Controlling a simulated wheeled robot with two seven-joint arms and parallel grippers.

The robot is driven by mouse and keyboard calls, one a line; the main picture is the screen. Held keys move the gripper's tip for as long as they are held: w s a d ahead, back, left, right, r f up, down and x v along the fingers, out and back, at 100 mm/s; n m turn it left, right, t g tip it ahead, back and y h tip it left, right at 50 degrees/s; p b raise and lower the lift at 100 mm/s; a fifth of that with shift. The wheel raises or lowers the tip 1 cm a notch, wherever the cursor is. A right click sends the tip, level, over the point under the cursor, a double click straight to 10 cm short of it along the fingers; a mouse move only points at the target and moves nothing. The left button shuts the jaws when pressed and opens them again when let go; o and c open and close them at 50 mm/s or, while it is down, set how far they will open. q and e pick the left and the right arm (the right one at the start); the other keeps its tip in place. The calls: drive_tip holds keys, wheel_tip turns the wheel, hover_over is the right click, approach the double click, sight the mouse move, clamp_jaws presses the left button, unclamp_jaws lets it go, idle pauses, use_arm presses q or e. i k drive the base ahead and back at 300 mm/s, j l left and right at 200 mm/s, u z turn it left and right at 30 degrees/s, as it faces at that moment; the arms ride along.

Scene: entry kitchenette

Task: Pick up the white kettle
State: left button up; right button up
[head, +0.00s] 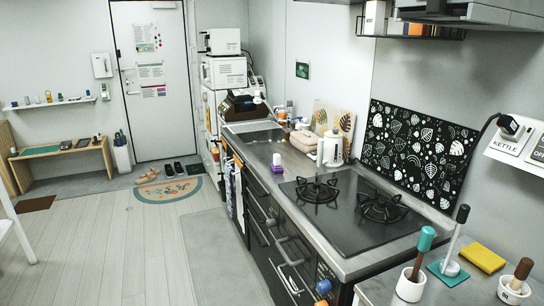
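The white kettle (331,149) stands upright on the counter, behind the stove's far left corner and near the wall. It is small in the head view, and I cannot make out its handle clearly. A cream rounded object (304,141) is just left of it. Neither of my grippers is in view, and nothing is seen touching the kettle.
A black two-burner stove (350,208) fills the counter in front of the kettle. A sink (262,136) lies beyond. A wall plate labelled KETTLE (507,145) is at right. Pots with utensils (411,285) stand at lower right. The floor (145,250) at left is mostly clear.

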sight(329, 151)
drive_tip(key=i+j+u, duration=0.3)
drive_tip(key=i+u, duration=0.15)
drive_tip(key=i, duration=0.2)
drive_tip(key=i+u, duration=0.4)
drive_tip(key=i, duration=0.3)
drive_tip(key=i+j+z, duration=0.1)
drive_tip(key=i+z, duration=0.25)
drive_tip(key=i, duration=0.15)
drive_tip(key=i+j+z, duration=0.2)
drive_tip(key=i+z, duration=0.2)
drive_tip(key=i+j+z, duration=0.1)
drive_tip(key=z, duration=0.3)
drive_tip(key=i+j+z, duration=0.15)
drive_tip(key=z, duration=0.2)
drive_tip(key=i+j+z, duration=0.2)
drive_tip(key=z, duration=0.2)
drive_tip(key=i+j+z, duration=0.15)
drive_tip(key=z, duration=0.25)
drive_tip(key=i+j+z, duration=0.15)
drive_tip(key=j+z, duration=0.15)
drive_tip(key=z, duration=0.15)
drive_tip(key=j+z, duration=0.4)
drive_tip(key=i+j+z, duration=0.1)
drive_tip(key=j+z, duration=0.35)
drive_tip(key=l, duration=0.1)
